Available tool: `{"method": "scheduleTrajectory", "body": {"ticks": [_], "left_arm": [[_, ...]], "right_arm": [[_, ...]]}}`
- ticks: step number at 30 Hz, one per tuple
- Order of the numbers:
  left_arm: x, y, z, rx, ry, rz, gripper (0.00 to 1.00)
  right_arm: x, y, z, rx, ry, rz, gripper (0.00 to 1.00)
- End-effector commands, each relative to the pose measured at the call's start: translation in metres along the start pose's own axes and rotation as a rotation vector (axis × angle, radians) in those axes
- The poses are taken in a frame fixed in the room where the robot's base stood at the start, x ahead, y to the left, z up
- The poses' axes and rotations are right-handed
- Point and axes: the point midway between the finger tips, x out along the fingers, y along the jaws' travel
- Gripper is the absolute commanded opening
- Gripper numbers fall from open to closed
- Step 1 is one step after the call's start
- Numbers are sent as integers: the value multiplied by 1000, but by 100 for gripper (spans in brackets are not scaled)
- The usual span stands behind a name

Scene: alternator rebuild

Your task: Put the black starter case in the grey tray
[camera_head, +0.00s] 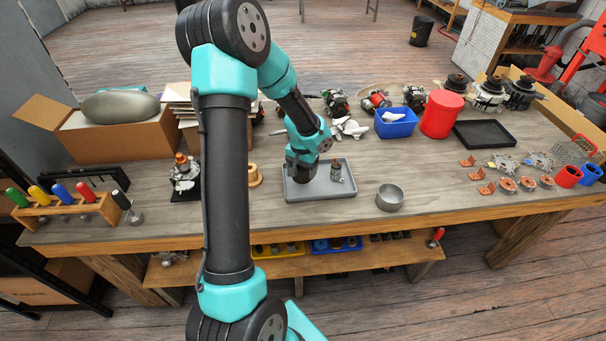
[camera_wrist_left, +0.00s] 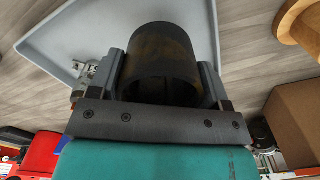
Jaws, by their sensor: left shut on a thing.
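My left gripper (camera_head: 303,158) is over the left part of the grey tray (camera_head: 318,191) in the head view. In the left wrist view it is shut on the black starter case (camera_wrist_left: 163,45), a dark hollow cylinder held between its two fingers. The grey tray's floor (camera_wrist_left: 90,30) shows behind the case in that view. In the head view the case is mostly hidden by the gripper, and I cannot tell whether it touches the tray floor. A small metal part (camera_head: 336,171) stands in the tray's right half. My right gripper is not in view.
A grey metal bowl (camera_head: 390,197) stands right of the tray, and a tan ring-shaped part (camera_head: 254,175) stands left of it. A blue bin (camera_head: 396,126), a red canister (camera_head: 442,115) and a black tray (camera_head: 486,134) are behind to the right. Bare bench lies in front.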

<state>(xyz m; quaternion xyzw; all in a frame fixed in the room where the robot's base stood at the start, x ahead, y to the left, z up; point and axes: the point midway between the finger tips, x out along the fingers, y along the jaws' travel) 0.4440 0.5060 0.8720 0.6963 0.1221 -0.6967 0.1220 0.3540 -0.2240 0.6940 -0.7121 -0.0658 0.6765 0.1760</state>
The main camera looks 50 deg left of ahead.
Motion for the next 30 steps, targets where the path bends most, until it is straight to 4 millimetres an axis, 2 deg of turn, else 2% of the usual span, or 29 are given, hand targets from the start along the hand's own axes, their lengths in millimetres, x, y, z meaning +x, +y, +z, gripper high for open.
{"method": "scheduleTrajectory", "body": {"ticks": [5,12,26,27,30], "left_arm": [[3,-8,-7,-5,0,-1,22],[33,-9,-5,-6,-1,0,22],[38,-9,-5,-7,1,0,22],[39,-9,-5,-7,0,0,73],[39,-9,-5,-7,0,0,82]], "right_arm": [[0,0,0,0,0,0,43],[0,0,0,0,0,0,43],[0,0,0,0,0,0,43],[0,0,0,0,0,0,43],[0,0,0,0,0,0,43]]}}
